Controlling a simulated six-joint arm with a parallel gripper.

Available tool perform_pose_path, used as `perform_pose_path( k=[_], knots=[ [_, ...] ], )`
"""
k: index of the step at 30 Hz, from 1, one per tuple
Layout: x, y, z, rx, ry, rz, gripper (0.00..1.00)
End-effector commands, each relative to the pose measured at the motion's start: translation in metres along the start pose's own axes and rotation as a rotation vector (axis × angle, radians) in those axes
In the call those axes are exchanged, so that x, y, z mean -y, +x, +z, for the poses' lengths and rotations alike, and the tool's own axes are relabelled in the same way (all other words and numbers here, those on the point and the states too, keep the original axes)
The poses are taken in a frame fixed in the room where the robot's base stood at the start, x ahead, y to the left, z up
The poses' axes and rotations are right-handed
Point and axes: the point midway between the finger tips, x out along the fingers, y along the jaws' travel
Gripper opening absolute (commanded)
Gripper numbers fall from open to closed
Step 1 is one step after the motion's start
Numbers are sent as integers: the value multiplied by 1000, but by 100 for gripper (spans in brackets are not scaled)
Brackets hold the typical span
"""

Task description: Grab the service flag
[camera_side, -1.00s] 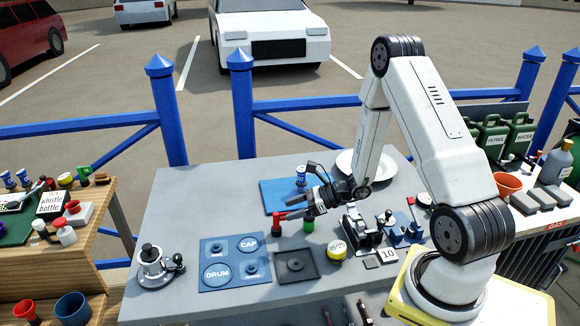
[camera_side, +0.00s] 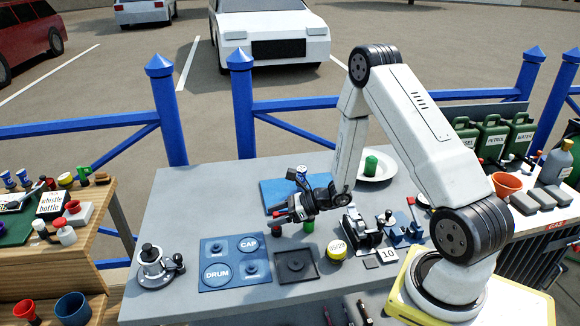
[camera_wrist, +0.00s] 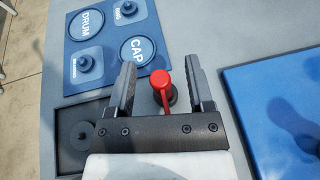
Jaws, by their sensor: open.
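A red piece (camera_wrist: 163,82) with a round head and thin stem stands over a dark round base, between my fingers in the wrist view. No lettering marks it as the service flag. In the side view its red part (camera_side: 280,214) shows at my fingertips, with the dark base (camera_side: 276,229) below on the grey table. My gripper (camera_side: 281,211) is open, a finger on each side; it also shows in the wrist view (camera_wrist: 160,70). I see no clear contact. Another small red upright part (camera_side: 411,202) stands at the blue device on the right.
Beside my gripper are a green cylinder (camera_side: 309,228), a blue mat (camera_side: 272,192) and a yellow-rimmed round tin (camera_side: 337,248). A blue board (camera_side: 208,279) and dark tray (camera_side: 307,274) lie in front. A white plate (camera_side: 389,170) holds another green cylinder (camera_side: 371,165).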

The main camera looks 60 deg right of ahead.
Motion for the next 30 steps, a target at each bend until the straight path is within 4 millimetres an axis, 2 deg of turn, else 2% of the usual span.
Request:
perform_pose_path(
  k=[6, 8, 12, 13, 30],
  knots=[
    [0, 0, 0, 0, 0, 0, 67],
    [0, 0, 0, 0, 0, 0, 48],
    [0, 0, 0, 0, 0, 0, 4],
    [0, 0, 0, 0, 0, 0, 0],
    [0, -2, 6, 1, -1, 0, 0]
  ],
)
